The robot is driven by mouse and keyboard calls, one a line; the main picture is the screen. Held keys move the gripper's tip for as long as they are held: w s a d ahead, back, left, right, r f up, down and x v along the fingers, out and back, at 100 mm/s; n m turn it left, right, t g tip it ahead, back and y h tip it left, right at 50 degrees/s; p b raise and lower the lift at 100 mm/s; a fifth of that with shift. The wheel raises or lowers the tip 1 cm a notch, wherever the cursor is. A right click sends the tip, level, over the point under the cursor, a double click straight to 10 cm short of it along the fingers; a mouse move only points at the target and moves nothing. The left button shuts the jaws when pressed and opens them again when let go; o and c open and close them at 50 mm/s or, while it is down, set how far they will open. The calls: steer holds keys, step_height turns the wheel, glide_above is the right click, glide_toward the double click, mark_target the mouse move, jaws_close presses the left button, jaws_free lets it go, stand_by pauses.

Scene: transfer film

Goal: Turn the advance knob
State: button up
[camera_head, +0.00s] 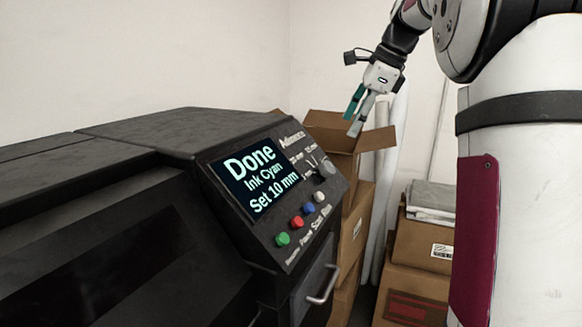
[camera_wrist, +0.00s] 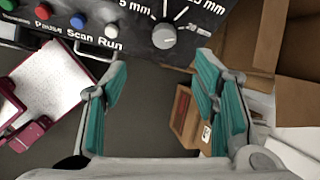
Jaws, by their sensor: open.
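The advance knob (camera_head: 326,168) is a round grey dial on the slanted panel (camera_head: 275,222) of the black machine, right of its screen. In the wrist view the knob (camera_wrist: 164,37) is at the top centre, below white scale lines and the partly cut-off "5 mm" label. The lit screen (camera_head: 256,178) reads "Done", "Ink Cyan", "Set 10 mm". My gripper (camera_head: 356,110) is above and to the right of the knob, apart from it. In the wrist view my gripper (camera_wrist: 160,92) has its teal fingers spread with nothing between them.
Green (camera_head: 283,239), red (camera_head: 297,222), blue (camera_head: 309,209) and white (camera_head: 320,197) buttons run along the panel below the screen. Open cardboard boxes (camera_head: 352,138) stand behind and right of the machine. White rolls (camera_head: 392,165) lean there. Air above the panel is clear.

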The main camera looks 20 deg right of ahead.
mark_target(329, 166)
steer(key=x, duration=0.4)
steer(key=p+x, duration=0.1)
steer(key=x, duration=0.9)
steer(key=shift+w+d, duration=0.25)
steer(key=shift+d, duration=0.05)
steer(key=c, duration=1.2)
